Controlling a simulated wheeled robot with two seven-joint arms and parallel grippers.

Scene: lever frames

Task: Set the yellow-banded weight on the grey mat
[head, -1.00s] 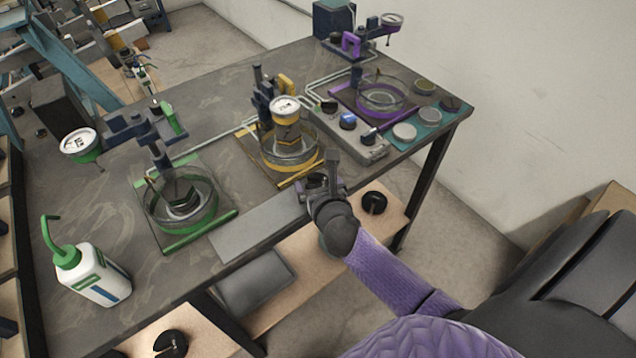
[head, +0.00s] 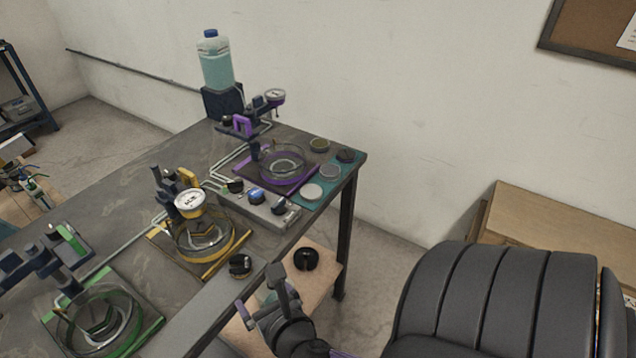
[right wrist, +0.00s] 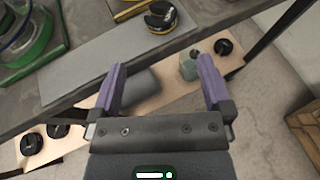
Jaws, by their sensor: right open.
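The yellow-banded weight (head: 240,265) is a short black disc. In the right wrist view the weight (right wrist: 160,17) shows a yellow band around its side. It rests upright on the far end of the grey mat (head: 205,307), a flat strip along the table's front edge. The grey mat also crosses the right wrist view (right wrist: 85,65). My right gripper (head: 262,295) is open and empty, apart from the weight and off the table's front edge. Its two purple fingers (right wrist: 160,88) stand wide apart with nothing between them. My left gripper is not in view.
Behind the mat stand a yellow-framed lever with a glass dish (head: 203,235), a green one (head: 100,318) and a purple one (head: 282,163). A teal pad (head: 318,195) holds several discs. Below the table edge, a wooden shelf (right wrist: 75,125) carries black weights (head: 306,258).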

